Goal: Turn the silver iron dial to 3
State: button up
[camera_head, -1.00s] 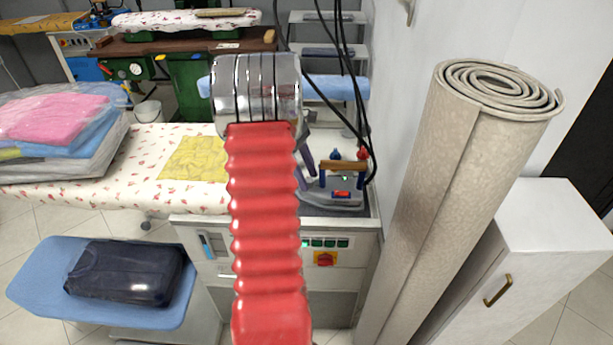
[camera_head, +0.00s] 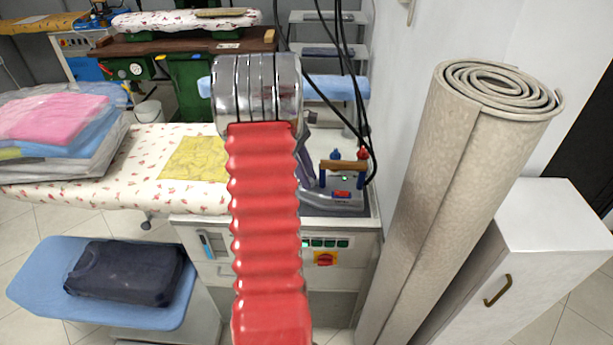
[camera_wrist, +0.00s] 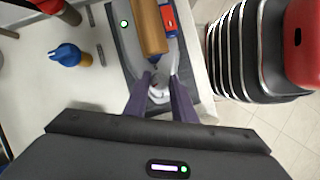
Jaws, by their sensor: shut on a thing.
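The dial's numbers and pointer cannot be read. In the head view my arm hides most of my gripper (camera_head: 306,168) and the dial.
A blue-capped thing (camera_wrist: 67,55) stands on the worktop beside the iron. Black cables (camera_head: 352,90) hang down behind the iron. A rolled carpet (camera_head: 455,190) stands to the right. A patterned ironing surface (camera_head: 100,190) with a yellow cloth (camera_head: 195,158) lies to the left.

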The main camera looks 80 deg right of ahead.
jog(key=shift+d+m+t+y, duration=0.1)
jog(key=shift+m+t+y, duration=0.25)
jog(key=shift+m, duration=0.85)
jog(key=shift+d+m+t+y, duration=0.15)
jog(key=shift+m+y, duration=0.4)
jog(key=shift+m, duration=0.65)
jog(key=shift+a, duration=0.1)
jog(key=o, duration=1)
jog(key=shift+r, duration=0.1)
jog(key=v, duration=1.3)
jog(key=shift+w+r, duration=0.1)
jog(key=shift+r, duration=0.15)
